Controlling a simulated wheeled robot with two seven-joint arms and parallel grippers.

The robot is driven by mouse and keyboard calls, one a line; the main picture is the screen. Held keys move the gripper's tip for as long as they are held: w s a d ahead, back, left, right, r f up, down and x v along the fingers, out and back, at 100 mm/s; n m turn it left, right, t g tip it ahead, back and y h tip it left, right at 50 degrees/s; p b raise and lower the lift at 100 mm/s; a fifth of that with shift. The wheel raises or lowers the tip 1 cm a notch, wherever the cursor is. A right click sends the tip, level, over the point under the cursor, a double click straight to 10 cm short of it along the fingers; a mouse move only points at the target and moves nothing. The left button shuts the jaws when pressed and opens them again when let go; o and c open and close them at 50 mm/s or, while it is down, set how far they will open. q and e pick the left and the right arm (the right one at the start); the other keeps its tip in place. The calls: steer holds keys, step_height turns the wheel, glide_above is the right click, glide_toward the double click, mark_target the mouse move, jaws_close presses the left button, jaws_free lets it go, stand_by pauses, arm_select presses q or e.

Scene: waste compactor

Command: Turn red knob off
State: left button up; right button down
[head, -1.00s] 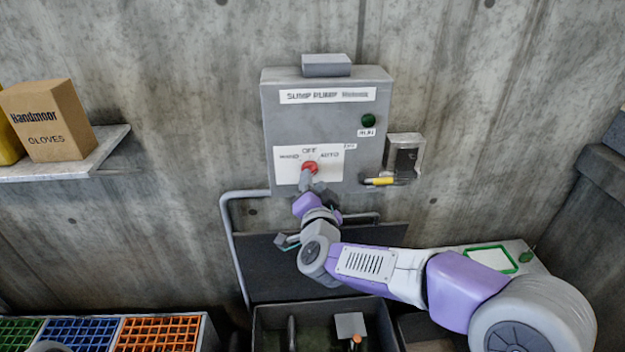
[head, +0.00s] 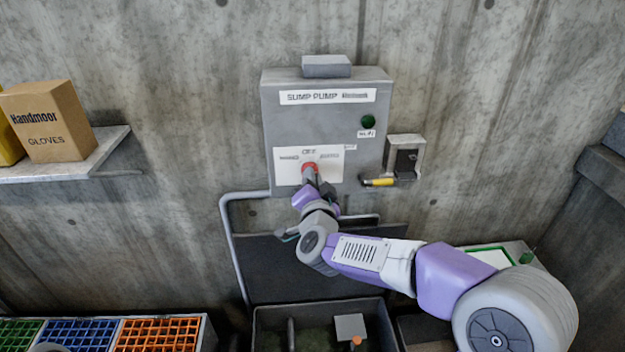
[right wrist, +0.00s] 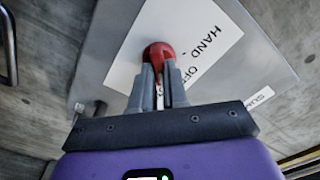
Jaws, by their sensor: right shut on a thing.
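The red knob (head: 309,167) sits on the white switch plate of the grey sump pump box (head: 280,120). The plate is lettered with OFF above the knob and other words to its sides. My right gripper (head: 312,176) is at the knob from below, shut on it. In the right wrist view the two grey fingers (right wrist: 159,82) close around the red knob (right wrist: 159,56), with HAND and OFF lettering beside it. The fingers hide part of the knob, so I cannot tell its pointer direction. My left gripper is not in view.
A holder with a yellow-handled tool (head: 379,182) is on the wall right of the box. A shelf (head: 70,172) with a gloves carton (head: 46,120) is at left. Coloured grids (head: 155,335) and a dark open bin (head: 262,318) are below.

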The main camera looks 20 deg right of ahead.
steer(key=shift+n, duration=0.3)
steer(key=n+p, duration=0.5)
steer(key=n, duration=0.3)
steer(key=shift+a, duration=0.15)
steer(key=shift+n+p, duration=0.3)
steer(key=c, duration=1.1)
jaws_free()
steer(key=shift+c, duration=0.2)
